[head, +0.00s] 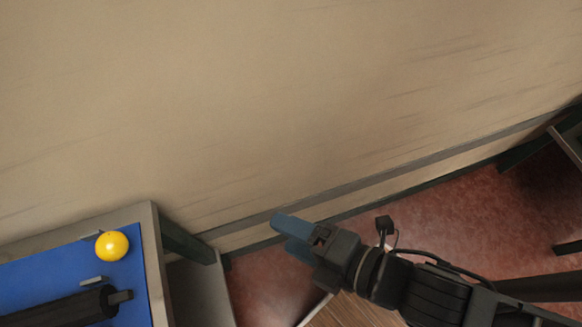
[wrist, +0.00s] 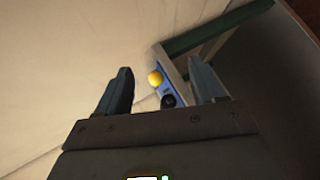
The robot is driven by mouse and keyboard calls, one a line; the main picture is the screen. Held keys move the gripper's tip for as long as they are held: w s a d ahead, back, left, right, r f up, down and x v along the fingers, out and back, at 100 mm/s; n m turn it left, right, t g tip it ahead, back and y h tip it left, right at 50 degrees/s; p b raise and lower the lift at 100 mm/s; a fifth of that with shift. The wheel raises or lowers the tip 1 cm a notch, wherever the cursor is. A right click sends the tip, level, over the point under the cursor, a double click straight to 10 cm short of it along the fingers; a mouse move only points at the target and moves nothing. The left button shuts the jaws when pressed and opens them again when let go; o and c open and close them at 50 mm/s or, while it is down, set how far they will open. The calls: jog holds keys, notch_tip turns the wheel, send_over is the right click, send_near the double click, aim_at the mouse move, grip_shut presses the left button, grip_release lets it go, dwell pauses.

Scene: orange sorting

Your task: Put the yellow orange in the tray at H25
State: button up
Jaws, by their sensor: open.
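The yellow orange (head: 112,246) lies on a blue surface (head: 60,264) on a table at the lower left of the head view. It also shows in the wrist view (wrist: 155,78), small and far off, in the gap between the fingers. My gripper (head: 284,226) is to the right of that table in the head view, apart from the orange. In the wrist view my gripper (wrist: 162,88) is open with nothing between its fingers. I cannot make out a tray or an H25 label.
A dark cylindrical object (head: 65,308) lies on the blue surface near the orange. The table has a grey edge (head: 154,255) and a dark leg (head: 188,240). A beige wall (head: 290,90) fills the back. Another piece of furniture (head: 565,147) stands at the far right. Reddish floor (head: 440,212) shows between.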

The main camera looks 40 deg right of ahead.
jog(key=s+d+r+m+t+h, duration=0.1)
jog(key=s+d+r+m, duration=0.3)
jog(key=m, duration=0.5)
jog(key=s+d+r+m+t+h, duration=0.1)
jog(key=s+d+r+m+h, duration=0.2)
jog(key=m, duration=0.7)
jog(key=s+d+r, duration=0.2)
jog(key=s+d, duration=0.1)
jog(key=shift+s+d+r, duration=0.2)
jog(key=shift+d, duration=0.1)
jog(key=shift+o, duration=1.4)
jog(key=shift+s+d+r+m, duration=0.2)
jog(key=shift+d+r+m, duration=0.1)
jog(key=shift+m, duration=0.3)
jog(key=shift+o, duration=0.4)
jog(key=shift+a, duration=0.1)
